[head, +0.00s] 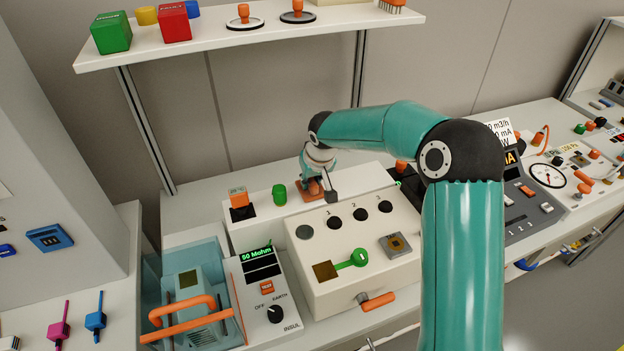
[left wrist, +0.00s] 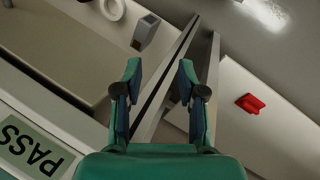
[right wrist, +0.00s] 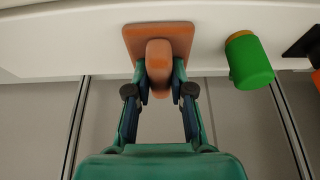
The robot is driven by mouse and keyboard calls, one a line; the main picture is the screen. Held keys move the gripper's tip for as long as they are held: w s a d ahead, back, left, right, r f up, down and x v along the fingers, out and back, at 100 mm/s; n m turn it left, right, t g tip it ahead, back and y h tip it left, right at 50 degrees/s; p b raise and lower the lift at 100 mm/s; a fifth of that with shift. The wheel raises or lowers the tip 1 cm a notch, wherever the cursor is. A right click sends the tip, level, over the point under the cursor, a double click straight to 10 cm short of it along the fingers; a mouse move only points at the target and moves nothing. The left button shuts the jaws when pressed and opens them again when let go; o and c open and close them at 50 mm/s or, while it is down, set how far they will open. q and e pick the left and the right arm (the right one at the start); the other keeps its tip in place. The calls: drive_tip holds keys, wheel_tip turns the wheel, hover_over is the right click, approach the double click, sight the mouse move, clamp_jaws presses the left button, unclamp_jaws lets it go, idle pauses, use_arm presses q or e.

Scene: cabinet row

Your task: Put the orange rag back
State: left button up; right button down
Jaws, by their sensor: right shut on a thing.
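The orange rag (right wrist: 158,40), a flat square with a raised lump in its middle, shows in the right wrist view. My right gripper (right wrist: 158,88) is shut on the lump. In the head view the rag (head: 309,191) is at the raised back ledge of the cream panel box, right of a green cylinder, partly hidden by my right gripper (head: 313,180). I cannot tell whether its base rests on the ledge. My left gripper (left wrist: 160,75) is open and empty in the left wrist view; it is outside the head view.
The green cylinder (head: 279,194) and an orange-topped block (head: 239,203) stand close left of the rag. The cream panel box (head: 345,281) has knobs and a green key-like handle. A shelf (head: 240,38) with coloured blocks and stamp-like items hangs above.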

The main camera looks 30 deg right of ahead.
drive_tip(key=shift+f, duration=0.2)
drive_tip(key=c, duration=1)
unclamp_jaws()
drive_tip(key=shift+r, duration=0.1)
drive_tip(key=b+v, duration=0.1)
drive_tip(key=v, duration=1.1)
drive_tip(key=shift+s, duration=0.1)
